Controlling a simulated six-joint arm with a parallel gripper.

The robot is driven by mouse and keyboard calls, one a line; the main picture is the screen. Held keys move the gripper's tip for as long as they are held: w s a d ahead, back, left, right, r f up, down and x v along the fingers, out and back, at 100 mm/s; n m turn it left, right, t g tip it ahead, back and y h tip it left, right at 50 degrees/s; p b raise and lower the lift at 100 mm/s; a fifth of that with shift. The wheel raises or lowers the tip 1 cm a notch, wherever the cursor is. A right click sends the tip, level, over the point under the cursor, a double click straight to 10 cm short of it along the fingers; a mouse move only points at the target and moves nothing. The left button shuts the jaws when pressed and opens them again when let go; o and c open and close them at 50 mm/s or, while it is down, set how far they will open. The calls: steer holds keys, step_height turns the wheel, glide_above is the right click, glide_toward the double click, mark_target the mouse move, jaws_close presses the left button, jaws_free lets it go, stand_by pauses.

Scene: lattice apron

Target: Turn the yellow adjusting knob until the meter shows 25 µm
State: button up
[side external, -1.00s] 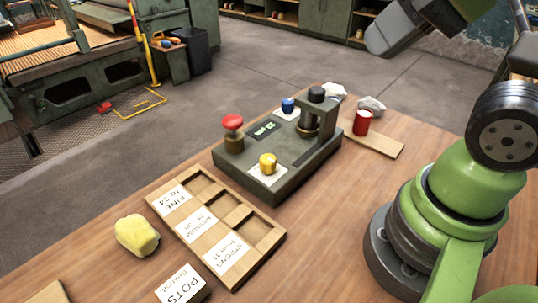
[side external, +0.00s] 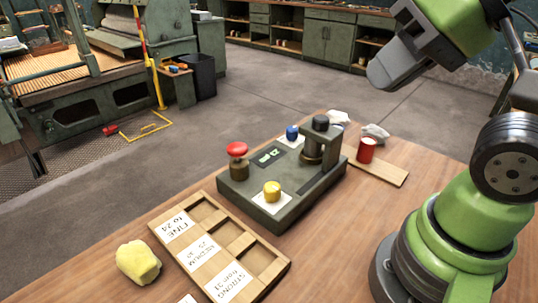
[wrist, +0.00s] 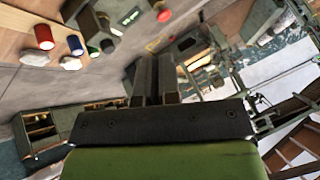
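The yellow adjusting knob (side external: 272,190) sits on a white plate at the near side of the dark gauge block. The meter display (side external: 268,156) on the block's top has greenish digits, too small to read surely; it also shows in the wrist view (wrist: 131,16). My gripper (side external: 378,76) is high at the upper right, well away from the knob and touching nothing. In the wrist view its fingers (wrist: 156,75) lie close together with nothing between them. The yellow knob does not show in the wrist view.
A red mushroom button (side external: 237,150), a blue knob (side external: 292,132) and a black-topped post (side external: 320,123) stand on the block. A red pot (side external: 366,150) stands on a board behind right. A labelled wooden tray (side external: 265,258) and a yellow lump (side external: 138,262) lie in front.

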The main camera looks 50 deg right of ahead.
steer(key=o, duration=0.4)
steer(key=shift+w, duration=0.15)
steer(key=shift+c, duration=0.2)
steer(key=o, duration=0.3)
steer(key=shift+w+n, duration=0.3)
steer(key=shift+w, duration=0.05)
steer(key=o, duration=0.3)
steer(key=w+f+n+g, duration=0.1)
steer(key=w+n, duration=0.1)
steer(key=w+f+n+g, duration=0.1)
steer(key=w+n, duration=0.1)
steer(key=w, duration=0.1)
steer(key=w+f+n+g, duration=0.1)
steer(key=w+f, duration=0.1)
steer(key=w, duration=0.1)
steer(key=shift+a+n+g+h, duration=0.35)
steer(key=shift+n+g+h, duration=0.05)
steer(key=n+g+h, duration=0.1)
steer(key=n+g, duration=0.2)
steer(key=n, duration=0.4)
glide_toward(272, 186)
step_height(272, 186, down, 10)
steer(key=shift+w+a+r, duration=0.1)
steer(key=shift+w, duration=0.05)
steer(key=c, duration=0.9)
